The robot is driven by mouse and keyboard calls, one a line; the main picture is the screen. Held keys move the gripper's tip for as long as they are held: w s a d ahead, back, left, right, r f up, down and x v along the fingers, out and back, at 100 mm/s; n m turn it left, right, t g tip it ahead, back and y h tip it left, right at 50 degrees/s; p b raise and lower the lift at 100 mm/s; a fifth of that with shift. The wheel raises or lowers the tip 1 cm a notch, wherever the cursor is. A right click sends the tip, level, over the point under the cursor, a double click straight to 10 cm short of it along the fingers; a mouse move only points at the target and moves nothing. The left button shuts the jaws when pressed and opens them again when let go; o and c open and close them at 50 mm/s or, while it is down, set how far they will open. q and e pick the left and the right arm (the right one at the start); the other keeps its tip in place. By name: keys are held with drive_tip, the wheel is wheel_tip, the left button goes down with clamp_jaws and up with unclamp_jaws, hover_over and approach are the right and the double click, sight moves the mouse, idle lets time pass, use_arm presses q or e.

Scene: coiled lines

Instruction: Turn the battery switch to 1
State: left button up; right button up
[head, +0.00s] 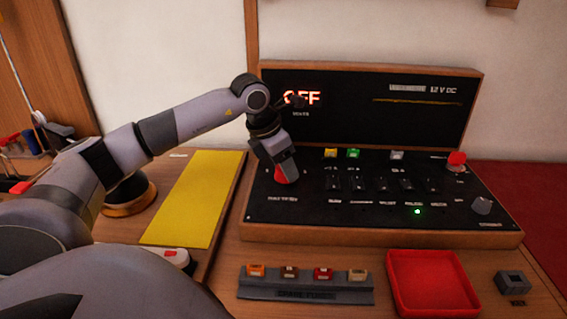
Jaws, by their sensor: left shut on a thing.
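The battery switch (288,176) appears to be the red knob at the left end of the black sloping panel. My left gripper (284,168) comes down on it from above and is shut on it. The fingers and wrist cover most of the knob, so which number it points to cannot be read. The upright display (301,98) behind shows OFF in lit letters, partly covered by my left wrist. My right gripper is not in view.
The panel (330,212) also has several black switches, a green light (417,211), a grey knob (481,205) and a red knob (456,158). In front are a spare fuse rack (305,292), an empty red tray (432,283) and a grey block (512,282). A yellow mat (195,198) lies left.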

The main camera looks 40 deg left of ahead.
sight(282, 186)
use_arm(q)
drive_tip(key=n+y, duration=0.1)
drive_tip(key=n, duration=0.3)
drive_tip(key=shift+d+r+y, duration=0.1)
drive_tip(key=shift+y, duration=0.3)
drive_tip(key=shift+w+n+g+y, duration=0.1)
drive_tip(key=shift+n+g+y, duration=0.35)
drive_tip(key=shift+n, duration=1.45)
drive_tip(key=o, duration=1)
drive_tip(key=shift+y, duration=0.25)
drive_tip(key=v, duration=0.7)
